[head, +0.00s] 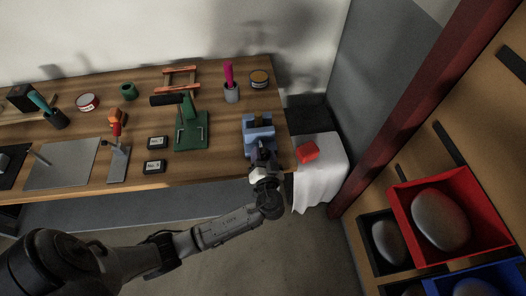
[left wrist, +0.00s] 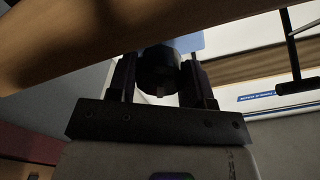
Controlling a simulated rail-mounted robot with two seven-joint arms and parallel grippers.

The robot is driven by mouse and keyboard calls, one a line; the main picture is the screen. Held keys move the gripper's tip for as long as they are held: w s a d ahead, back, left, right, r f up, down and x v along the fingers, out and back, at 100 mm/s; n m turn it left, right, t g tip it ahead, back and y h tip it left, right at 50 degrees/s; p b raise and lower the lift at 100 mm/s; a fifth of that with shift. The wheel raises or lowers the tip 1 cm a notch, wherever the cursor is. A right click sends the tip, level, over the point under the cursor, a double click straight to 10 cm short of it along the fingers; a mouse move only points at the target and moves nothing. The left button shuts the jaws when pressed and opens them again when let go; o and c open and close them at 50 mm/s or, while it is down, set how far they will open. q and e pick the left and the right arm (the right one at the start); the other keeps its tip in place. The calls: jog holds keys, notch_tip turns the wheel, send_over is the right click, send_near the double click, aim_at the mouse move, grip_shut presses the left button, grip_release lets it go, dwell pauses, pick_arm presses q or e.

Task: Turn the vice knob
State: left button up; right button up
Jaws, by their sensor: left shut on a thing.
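The blue vice (head: 259,130) is fixed at the right front corner of the wooden workbench. My left gripper (head: 263,165) is at the vice's front, at the bench edge. In the left wrist view my left gripper (left wrist: 163,85) has its two fingers on either side of the dark round vice knob (left wrist: 158,70) and is shut on it. In the head view the gripper hides the knob. The vice's blue body (left wrist: 190,43) shows a little behind the knob. My right gripper is not in view.
The workbench (head: 225,165) holds a green press (head: 191,130), two small black boxes and several tools to the left. A white cloth (head: 325,175) with a red object (head: 307,152) is right of the vice. Red (head: 478,190) and blue bins stand further right.

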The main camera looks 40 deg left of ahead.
pick_arm(q)
jog(key=m+p, duration=0.4)
jog(key=m, duration=0.2)
jog(key=shift+r+m, duration=0.15)
jog(key=shift+m, duration=0.15)
jog(key=m+p, duration=0.4)
jog(key=m, duration=0.2)
jog(key=m+p, duration=0.3)
jog(key=m, duration=0.1)
jog(key=m+p, duration=0.2)
jog(key=m, duration=0.1)
jog(key=shift+m, duration=0.3)
jog(key=m+p, duration=0.2)
jog(key=shift+f+m, duration=0.2)
jog(key=shift+m, duration=0.2)
jog(key=shift+f+m+p, duration=0.1)
jog(key=shift+m+p, duration=0.3)
jog(key=shift+m, duration=0.4)
jog(key=shift+f, duration=0.1)
